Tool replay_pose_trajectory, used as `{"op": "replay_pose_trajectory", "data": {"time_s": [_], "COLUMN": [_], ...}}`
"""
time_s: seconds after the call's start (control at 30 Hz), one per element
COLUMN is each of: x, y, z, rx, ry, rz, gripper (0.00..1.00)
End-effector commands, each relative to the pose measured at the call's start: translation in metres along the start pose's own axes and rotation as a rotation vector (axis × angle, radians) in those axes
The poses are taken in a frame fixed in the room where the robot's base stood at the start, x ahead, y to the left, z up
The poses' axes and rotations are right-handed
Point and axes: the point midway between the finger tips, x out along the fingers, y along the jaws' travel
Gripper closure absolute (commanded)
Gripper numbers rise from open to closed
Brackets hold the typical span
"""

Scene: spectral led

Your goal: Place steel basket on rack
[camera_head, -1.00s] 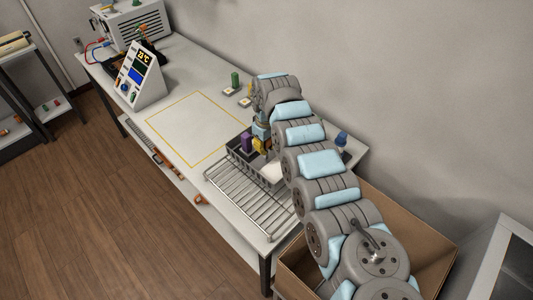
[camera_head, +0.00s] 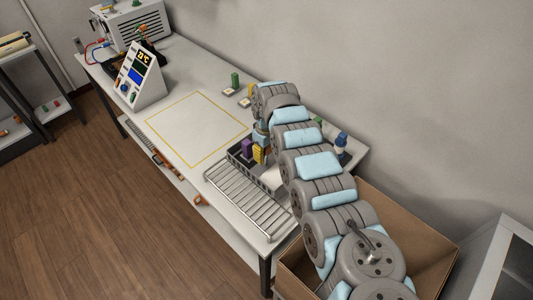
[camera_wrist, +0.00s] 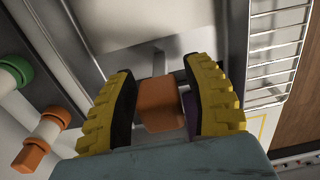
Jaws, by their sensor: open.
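The wire rack (camera_head: 248,202) lies at the table's front edge in the head view, and part of it shows at the right of the wrist view (camera_wrist: 275,50). The steel basket (camera_head: 262,178), with a slotted wall, stands just behind the rack, partly hidden by my arm. Its pale metal surface appears to fill the top of the wrist view (camera_wrist: 140,30). My gripper (camera_head: 258,153) is at the basket's far left end. In the wrist view, the open yellow fingers (camera_wrist: 163,100) stand on either side of an orange block (camera_wrist: 160,105); contact is unclear.
A purple block (camera_head: 246,146) stands beside my gripper. A blue-and-white item (camera_head: 341,141) is near the wall. A yellow-outlined area (camera_head: 198,128) is clear. A control panel (camera_head: 139,76) stands farther left. A cardboard box (camera_head: 410,222) sits beside the table.

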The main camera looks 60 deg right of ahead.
Motion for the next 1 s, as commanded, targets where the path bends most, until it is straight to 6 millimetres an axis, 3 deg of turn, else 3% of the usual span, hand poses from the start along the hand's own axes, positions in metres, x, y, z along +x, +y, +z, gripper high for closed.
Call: {"op": "replay_pose_trajectory", "data": {"time_s": [0.17,0.7,1.0], "x": [-0.016,-0.105,-0.121], "y": [0.001,0.0,0.0], "z": [0.0,-0.001,0.0], "rx": [0.0,0.0,0.0], "ry": [0.001,0.001,0.001], "rz": [0.001,0.001,0.001], "gripper": [0.5,0.5,0.5]}}
